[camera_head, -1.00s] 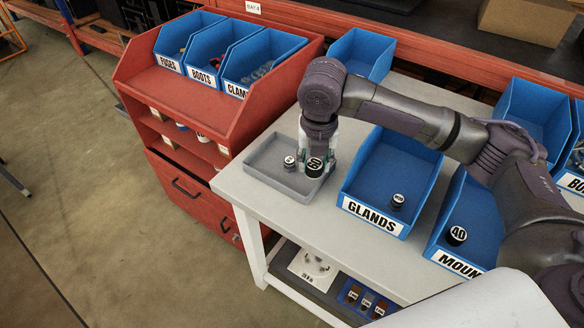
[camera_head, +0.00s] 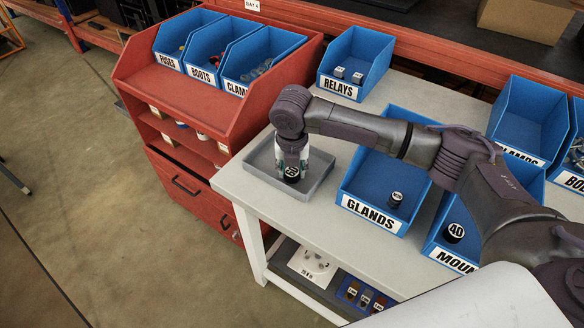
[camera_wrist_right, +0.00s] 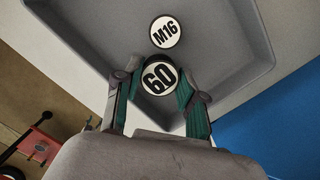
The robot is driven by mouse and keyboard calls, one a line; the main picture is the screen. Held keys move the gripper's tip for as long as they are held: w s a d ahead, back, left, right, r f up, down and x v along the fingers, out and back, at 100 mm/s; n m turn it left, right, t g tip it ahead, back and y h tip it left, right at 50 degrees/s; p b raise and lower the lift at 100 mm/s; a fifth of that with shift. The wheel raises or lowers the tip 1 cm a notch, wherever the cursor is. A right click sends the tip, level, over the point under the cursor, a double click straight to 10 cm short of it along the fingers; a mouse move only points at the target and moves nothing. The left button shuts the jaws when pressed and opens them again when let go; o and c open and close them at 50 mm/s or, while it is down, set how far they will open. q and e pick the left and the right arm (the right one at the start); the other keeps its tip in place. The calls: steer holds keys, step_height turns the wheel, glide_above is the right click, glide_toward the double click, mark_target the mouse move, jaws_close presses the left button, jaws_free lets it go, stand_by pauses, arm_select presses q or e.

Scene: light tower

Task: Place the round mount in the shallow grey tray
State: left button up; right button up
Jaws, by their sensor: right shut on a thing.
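The round mount (camera_head: 291,174), black with a white top marked 60, is between the fingers of my right gripper (camera_head: 292,160). My right gripper points down over the shallow grey tray (camera_head: 316,178) and is shut on the mount. The right wrist view also shows the mount (camera_wrist_right: 158,78) between the green finger pads (camera_wrist_right: 158,98). A smaller round piece marked M16 (camera_wrist_right: 166,31) is in the tray just beyond the mount; my gripper hides it in the head view. I cannot tell whether the mount touches the tray floor. My left gripper is out of view.
The blue GLANDS bin (camera_head: 371,215), holding one small piece (camera_head: 396,198), stands right of the tray. Farther right is the mounts bin (camera_head: 450,262) with a mount marked 40 (camera_head: 455,232). The RELAYS bin (camera_head: 340,88) is behind. A red shelf unit (camera_head: 185,110) is at left.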

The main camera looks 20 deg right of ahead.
mark_target(292, 176)
steer(key=shift+f, duration=0.1)
steer(key=o, duration=1.2)
steer(key=shift+c, duration=0.2)
step_height(292, 176, up, 12)
steer(key=s, duration=0.1)
steer(key=shift+s+a, duration=0.2)
